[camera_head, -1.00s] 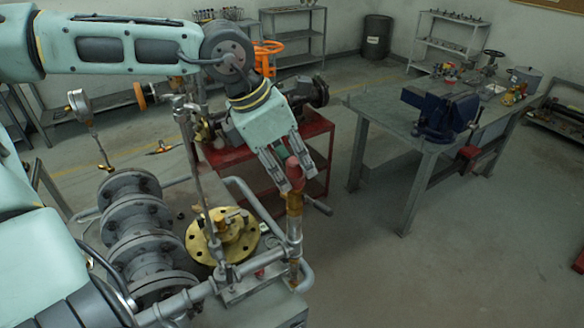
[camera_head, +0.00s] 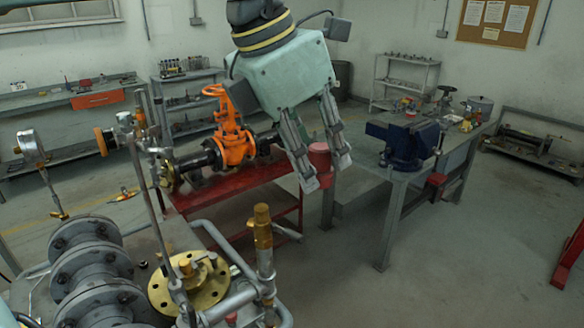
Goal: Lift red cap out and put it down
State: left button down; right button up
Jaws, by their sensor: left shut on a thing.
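My left gripper (camera_head: 324,172) comes down from the top of the view, shut on the red cap (camera_head: 319,157). The cap is between its two fingers, held in the air. The brass valve (camera_head: 263,228), with its bare top, stands upright on the pipework below and left of the gripper, apart from the cap. My right gripper is not in view.
A brass flange (camera_head: 190,285) and grey flanged pipes (camera_head: 90,255) fill the lower left. An orange gate valve (camera_head: 232,135) sits on a red stand (camera_head: 240,183) behind. A workbench (camera_head: 400,177) with a blue vise (camera_head: 408,145) stands to the right. Floor at lower right is clear.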

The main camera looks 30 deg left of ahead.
aim_at(325, 145)
pick_arm(q)
jog(key=shift+d+r+p, duration=0.15)
jog(key=shift+r+p, duration=1.65)
jog(key=shift+r, duration=0.6)
